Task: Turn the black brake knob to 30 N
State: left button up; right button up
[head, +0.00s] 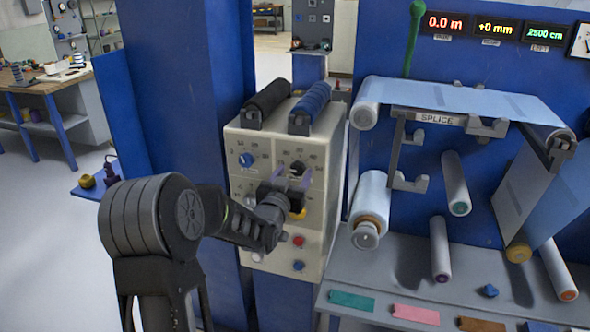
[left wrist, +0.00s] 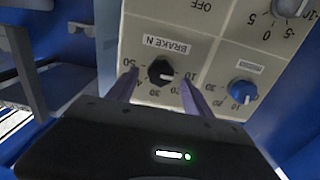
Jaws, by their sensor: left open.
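The black brake knob (left wrist: 160,70) is on a cream panel under a label reading BRAKE N, which appears upside down in the left wrist view. Its scale runs from 10 at right to 50 at left, and its pale mark seems to point right, near 10. The knob (head: 297,167) also shows in the head view, just above my left gripper (head: 292,179). That gripper is open; in the left wrist view its two fingers (left wrist: 159,76) stand on either side of the knob, with gaps visible. Contact cannot be made out. My right gripper is out of view.
A blue knob (left wrist: 242,91) sits beside the brake knob. A red button (head: 299,241) and another blue knob (head: 298,265) are lower on the panel. Black and blue rollers (head: 309,102) lie on top. Film rollers and a SPLICE bracket (head: 437,118) stand to the right.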

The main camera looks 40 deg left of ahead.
pick_arm(q)
jog(key=shift+w+a, duration=0.25)
jog(key=shift+w, duration=0.4)
grip_shut()
